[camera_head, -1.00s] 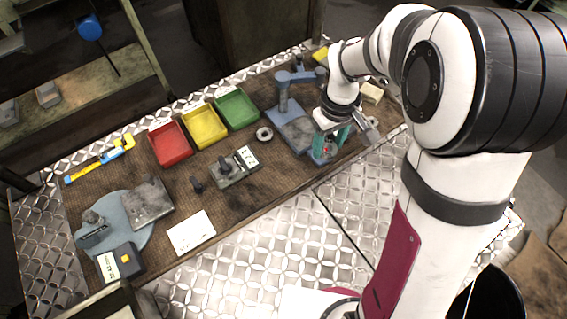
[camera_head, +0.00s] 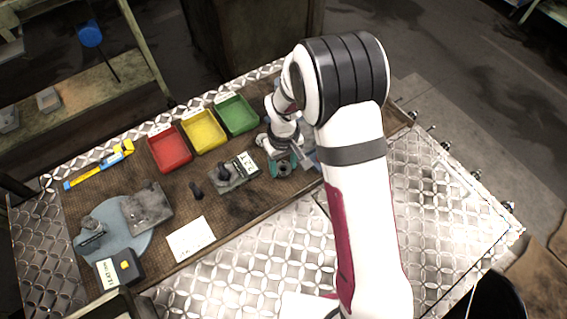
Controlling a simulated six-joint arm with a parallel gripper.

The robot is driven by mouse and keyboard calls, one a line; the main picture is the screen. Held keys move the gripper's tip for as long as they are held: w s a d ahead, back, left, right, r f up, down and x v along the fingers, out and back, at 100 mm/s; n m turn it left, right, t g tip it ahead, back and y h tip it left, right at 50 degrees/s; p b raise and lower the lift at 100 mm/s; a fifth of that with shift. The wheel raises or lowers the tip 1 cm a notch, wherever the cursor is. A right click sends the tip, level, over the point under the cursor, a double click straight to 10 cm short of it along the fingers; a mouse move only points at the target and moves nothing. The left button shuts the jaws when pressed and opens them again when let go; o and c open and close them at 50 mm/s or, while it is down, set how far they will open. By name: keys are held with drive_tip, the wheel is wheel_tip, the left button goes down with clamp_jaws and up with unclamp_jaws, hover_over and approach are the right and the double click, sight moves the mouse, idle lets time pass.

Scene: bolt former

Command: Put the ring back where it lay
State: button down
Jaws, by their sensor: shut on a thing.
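My gripper (camera_head: 284,167) is low over the brown mat, just right of the grey block with the upright dark bolt. Its teal fingers are shut on a small grey ring (camera_head: 285,169), which shows only partly between them. I cannot tell whether the held ring touches the mat. Another small, pale round piece, which looks like a ring (camera_head: 262,140), lies at the left of my wrist, below the green tray, partly hidden by the arm.
Red (camera_head: 169,150), yellow (camera_head: 204,131) and green trays (camera_head: 238,114) stand along the back. The grey block (camera_head: 233,174) is close left of my gripper. A white card (camera_head: 191,239) lies at the front. My arm covers the mat's right part and most of the blue press.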

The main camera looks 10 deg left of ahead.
drive_tip(key=shift+f, duration=0.1)
drive_tip(key=shift+f, duration=0.25)
drive_tip(key=c, duration=0.5)
unclamp_jaws()
drive_tip(key=shift+f, duration=0.1)
wheel_tip(320, 180, up, 13)
drive_tip(key=s+d+r+m, duration=0.4)
drive_tip(key=s+d+r, duration=0.1)
drive_tip(key=d+r, duration=0.15)
drive_tip(key=s+d+r+m, duration=0.1)
drive_tip(key=s+d+m, duration=0.1)
drive_tip(key=s, duration=0.4)
drive_tip(key=s+d+m+y, duration=0.1)
drive_tip(key=s+d+m, duration=0.2)
drive_tip(key=s+m, duration=0.1)
drive_tip(key=s+d+r+m, duration=0.1)
drive_tip(key=s+d+m, duration=0.2)
drive_tip(key=s, duration=0.4)
drive_tip(key=shift+s+r+y, duration=0.3)
drive_tip(key=shift+s+y, duration=0.05)
drive_tip(key=shift+y, duration=0.05)
